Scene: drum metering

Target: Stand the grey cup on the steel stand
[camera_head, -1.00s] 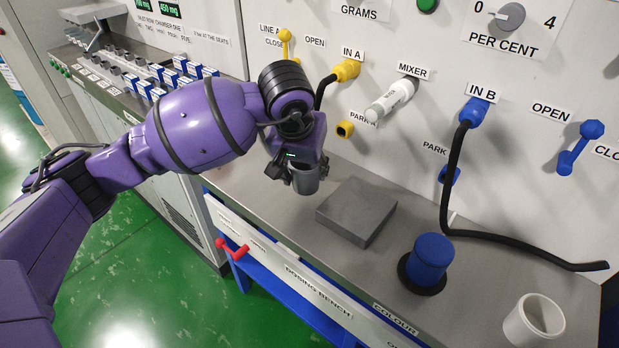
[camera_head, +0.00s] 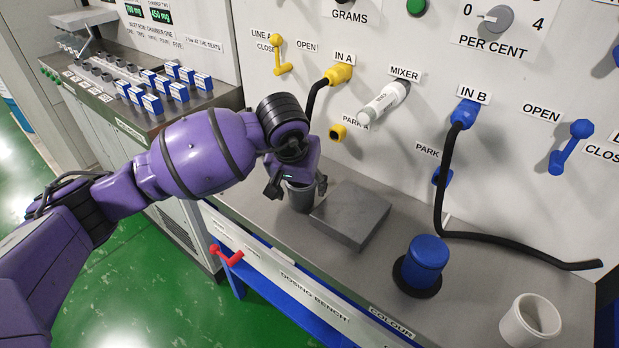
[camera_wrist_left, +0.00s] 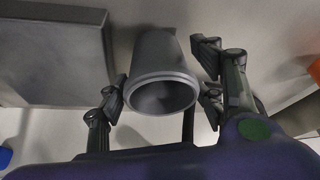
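The grey cup (camera_head: 300,198) is upright just left of the flat grey square block (camera_head: 352,213), apparently the steel stand, and seems to rest on the bench. My left gripper (camera_head: 297,186) is around the top of the cup with its fingers spread. In the left wrist view the cup (camera_wrist_left: 160,70) is between the fingers, its mouth towards the camera; the left finger is close to its wall and a gap shows at the right finger. The block (camera_wrist_left: 55,50) is at the upper left there. My right gripper is not in view.
A blue cylinder on a black base (camera_head: 425,262) and a white cup (camera_head: 530,318) stand on the bench to the right. A black hose (camera_head: 500,238) lies along the back. The white mixer spout (camera_head: 383,102) juts from the panel. The block's top is clear.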

